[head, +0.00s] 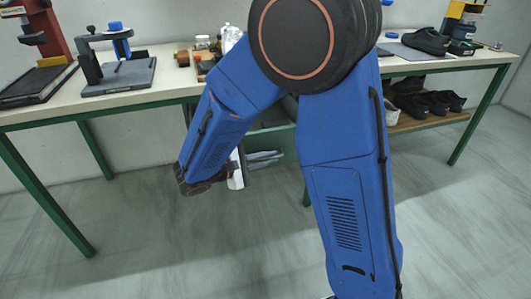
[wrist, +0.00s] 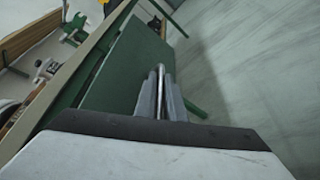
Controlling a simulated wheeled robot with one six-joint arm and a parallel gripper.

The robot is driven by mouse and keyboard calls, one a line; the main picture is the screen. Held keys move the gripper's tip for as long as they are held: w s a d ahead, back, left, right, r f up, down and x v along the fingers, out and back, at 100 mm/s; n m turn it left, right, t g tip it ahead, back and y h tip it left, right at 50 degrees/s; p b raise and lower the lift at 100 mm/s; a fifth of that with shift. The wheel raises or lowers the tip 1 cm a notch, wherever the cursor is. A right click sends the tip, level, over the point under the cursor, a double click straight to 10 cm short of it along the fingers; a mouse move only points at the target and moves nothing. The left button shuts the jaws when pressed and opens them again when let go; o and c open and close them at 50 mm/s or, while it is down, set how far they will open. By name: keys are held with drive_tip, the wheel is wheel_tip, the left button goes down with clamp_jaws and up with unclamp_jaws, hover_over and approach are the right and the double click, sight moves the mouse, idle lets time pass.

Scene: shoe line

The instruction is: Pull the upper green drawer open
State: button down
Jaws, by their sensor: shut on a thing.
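The green drawer front (wrist: 125,65) fills the middle left of the wrist view, tilted in the picture. A thin metal bar handle (wrist: 160,78) stands out from it. My gripper (wrist: 165,100) is shut on this handle, with a grey finger on either side. In the head view, the green drawer unit (head: 276,139) shows under the bench between my arm links, and my gripper's grey fingers (head: 263,158) are in front of it. My arm hides most of the unit there. I cannot tell how far the drawer stands out.
The bench (head: 150,88) has green legs and carries a red press (head: 42,35), a grey fixture (head: 118,72) and small jars. Black shoes stand on the bench (head: 428,41) and on a lower shelf (head: 410,125) at right. The grey floor (head: 180,250) in front is clear.

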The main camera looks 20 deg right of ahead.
drive_tip(key=shift+s, duration=0.6)
drive_tip(key=c, duration=2.1)
unclamp_jaws()
drive_tip(key=v, duration=1.7)
drive_tip(key=shift+a+f, duration=0.1)
drive_tip(key=shift+a, duration=0.2)
drive_tip(key=shift+d, duration=0.1)
drive_tip(key=s+d+r+m+g+y, duration=0.1)
drive_tip(key=s+d+m+g+y, duration=0.3)
drive_tip(key=d, duration=0.6)
drive_tip(key=s+d+m+g+y, duration=0.1)
drive_tip(key=s+d+y, duration=0.45)
drive_tip(key=d, duration=0.55)
drive_tip(key=s+d+m+t+y, duration=0.1)
drive_tip(key=s, duration=0.2)
drive_tip(key=s+r+m+t+y, duration=0.1)
drive_tip(key=s+m+t+y, duration=0.1)
drive_tip(key=s+d+m+t+y, duration=0.1)
drive_tip(key=s+m+t+y, duration=0.1)
drive_tip(key=s, duration=0.1)
drive_tip(key=shift+s+d+r, duration=0.3)
drive_tip(key=shift+d, duration=0.05)
